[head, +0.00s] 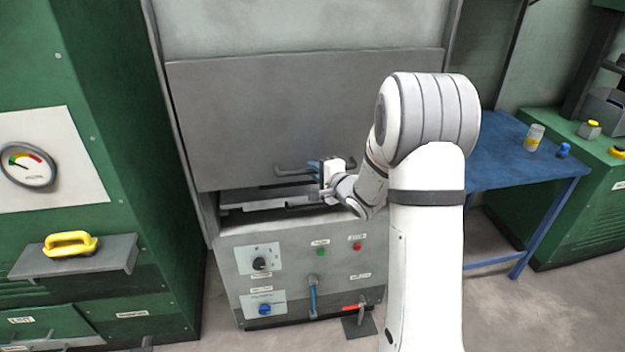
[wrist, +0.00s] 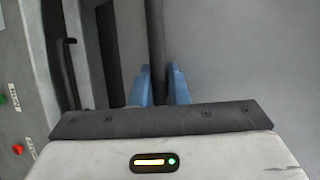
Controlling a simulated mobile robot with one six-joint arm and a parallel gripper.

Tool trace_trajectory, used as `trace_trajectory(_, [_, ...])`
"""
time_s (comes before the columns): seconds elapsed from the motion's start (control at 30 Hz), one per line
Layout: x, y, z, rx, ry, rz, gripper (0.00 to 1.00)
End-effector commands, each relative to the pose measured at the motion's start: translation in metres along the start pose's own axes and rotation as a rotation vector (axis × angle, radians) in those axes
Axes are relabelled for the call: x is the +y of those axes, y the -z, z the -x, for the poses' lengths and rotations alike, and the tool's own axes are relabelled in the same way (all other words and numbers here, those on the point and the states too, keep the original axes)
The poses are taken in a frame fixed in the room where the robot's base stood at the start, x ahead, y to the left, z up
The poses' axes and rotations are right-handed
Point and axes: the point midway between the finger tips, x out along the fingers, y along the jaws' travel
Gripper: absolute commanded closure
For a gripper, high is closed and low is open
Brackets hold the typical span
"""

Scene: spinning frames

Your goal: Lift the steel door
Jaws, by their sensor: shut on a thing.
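The steel door (head: 290,110) is a wide grey panel on the front of a machine. Its lower edge stands above the machine's front, with a dark gap below. A dark bar handle (head: 290,171) runs across its lower part. My gripper (head: 315,170), with blue fingers, is shut on the handle. In the wrist view the fingers of my gripper (wrist: 159,85) lie on both sides of the dark handle bar (wrist: 155,40), and the grey door (wrist: 245,50) fills the right side. My arm hides the door's lower right part in the head view.
Below the gap is a control panel (head: 300,262) with knobs, buttons and small levers. A green cabinet (head: 110,90) with a gauge and a yellow-handled shelf stands at left. A blue table (head: 500,165) with a small jar (head: 534,137) is at right. Floor shows at bottom right.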

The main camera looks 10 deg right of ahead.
Motion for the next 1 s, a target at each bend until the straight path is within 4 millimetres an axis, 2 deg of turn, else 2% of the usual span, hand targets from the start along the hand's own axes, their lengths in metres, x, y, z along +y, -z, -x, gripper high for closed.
trace_trajectory(0.03, [-0.030,-0.001,0.006,0.004,0.004,0.001,1.00])
trace_trajectory(0.1, [-0.049,-0.002,0.009,0.004,0.005,0.002,1.00])
trace_trajectory(0.3, [-0.091,-0.005,0.018,0.005,0.004,0.000,1.00])
trace_trajectory(0.4, [-0.106,-0.006,0.020,0.005,0.004,0.000,1.00])
trace_trajectory(0.63, [-0.121,-0.007,0.023,0.005,0.001,-0.002,1.00])
trace_trajectory(1.0, [-0.122,-0.007,0.024,0.005,0.000,-0.002,1.00])
